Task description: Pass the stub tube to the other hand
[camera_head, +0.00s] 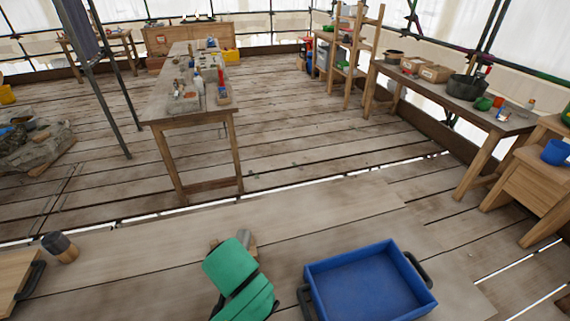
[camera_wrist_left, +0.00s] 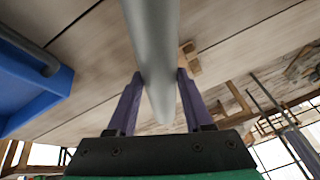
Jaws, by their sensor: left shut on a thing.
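The stub tube (camera_wrist_left: 153,50) is a smooth grey cylinder. In the left wrist view it runs from the top edge down between the purple fingers of my left gripper (camera_wrist_left: 158,95), which is shut on it. Whether the tube touches the worktop cannot be told. My right gripper is in neither view.
A blue tray (camera_head: 318,272) with dark handles stands right of my left wrist. A dark cylinder with a wooden end (camera_head: 60,247) and a wooden board (camera_head: 12,275) lie at the left. A small wooden piece (camera_wrist_left: 190,60) is near the tube. The worktop between is clear.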

